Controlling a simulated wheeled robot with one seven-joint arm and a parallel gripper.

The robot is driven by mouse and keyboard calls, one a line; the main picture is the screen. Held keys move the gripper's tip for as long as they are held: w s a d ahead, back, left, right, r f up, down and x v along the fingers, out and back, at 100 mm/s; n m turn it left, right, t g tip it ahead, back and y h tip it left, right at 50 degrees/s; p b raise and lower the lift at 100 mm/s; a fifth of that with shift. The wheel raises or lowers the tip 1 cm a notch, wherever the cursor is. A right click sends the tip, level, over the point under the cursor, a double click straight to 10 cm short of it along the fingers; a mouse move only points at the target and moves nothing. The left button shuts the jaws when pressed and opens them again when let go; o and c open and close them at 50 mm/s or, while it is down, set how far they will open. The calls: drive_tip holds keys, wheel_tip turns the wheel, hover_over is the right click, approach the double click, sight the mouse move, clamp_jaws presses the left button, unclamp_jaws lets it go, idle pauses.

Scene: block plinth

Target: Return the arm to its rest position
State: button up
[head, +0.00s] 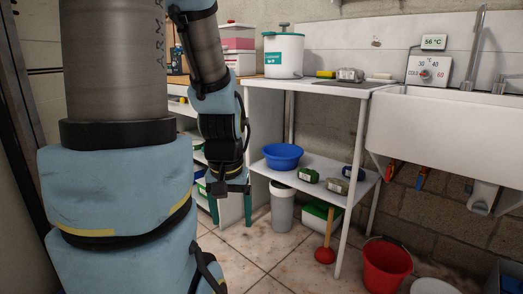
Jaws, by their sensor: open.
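My arm fills the left side of the head view, with its thick blue and grey links close to the camera. The far part of the arm hangs down, and my gripper (225,188) points toward the floor in front of the shelving. My gripper is open, and I see nothing held in it. The near arm links hide part of the wooden counter and the shelves behind.
A white table (330,88) stands right of my gripper, with a blue bowl (283,156) on its lower shelf. A plunger (325,252) and red bucket (386,266) stand on the floor. A white sink (445,130) is at right. Tiled floor (262,262) in front is clear.

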wheel_tip(320, 180, up, 32)
drive_tip(key=p, duration=2.9)
drive_tip(key=shift+f+p, duration=0.25)
drive_tip(key=shift+p, duration=0.15)
